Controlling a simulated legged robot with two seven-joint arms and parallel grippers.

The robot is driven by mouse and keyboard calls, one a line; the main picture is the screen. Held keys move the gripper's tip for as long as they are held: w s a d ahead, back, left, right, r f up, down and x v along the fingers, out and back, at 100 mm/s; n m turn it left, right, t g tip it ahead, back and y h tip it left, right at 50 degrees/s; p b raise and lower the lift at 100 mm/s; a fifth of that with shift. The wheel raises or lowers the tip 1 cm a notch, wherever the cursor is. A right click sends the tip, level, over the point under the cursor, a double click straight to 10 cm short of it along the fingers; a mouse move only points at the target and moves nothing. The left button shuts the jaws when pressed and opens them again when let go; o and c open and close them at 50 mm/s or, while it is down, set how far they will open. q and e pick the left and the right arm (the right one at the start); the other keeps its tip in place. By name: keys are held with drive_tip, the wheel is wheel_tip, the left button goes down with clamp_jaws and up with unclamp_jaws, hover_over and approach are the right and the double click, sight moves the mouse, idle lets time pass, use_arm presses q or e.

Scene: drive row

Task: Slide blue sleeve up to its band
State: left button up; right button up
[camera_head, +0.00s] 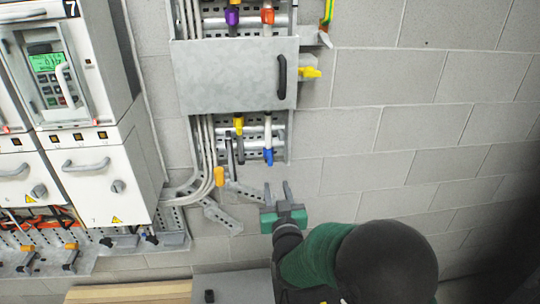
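The blue sleeve (268,155) sits at the lower end of the right-hand cable hanging below the grey cover panel (235,75). A paler stretch of that cable shows between the sleeve and the panel. I cannot clearly make out a band on it. My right gripper (277,190) is below the sleeve and slightly to its right, its two dark fingers pointing up and spread apart. Nothing shows between them, and the gripper appears apart from the sleeve. My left gripper is not in view.
A yellow sleeve (238,124) is on the cable to the left. Purple (232,16) and orange (267,15) sleeves are above the panel. A yellow lever (311,72) juts out at its right. White drive cabinets (95,175) stand at left. The block wall (430,120) at right is clear.

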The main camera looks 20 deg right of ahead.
sight(271, 162)
drive_tip(key=p+x, duration=0.4)
drive_tip(key=x, duration=1)
drive_tip(key=shift+p, duration=0.35)
drive_tip(key=shift+w+d+f, duration=0.15)
drive_tip(key=shift+w, duration=0.2)
clamp_jaws()
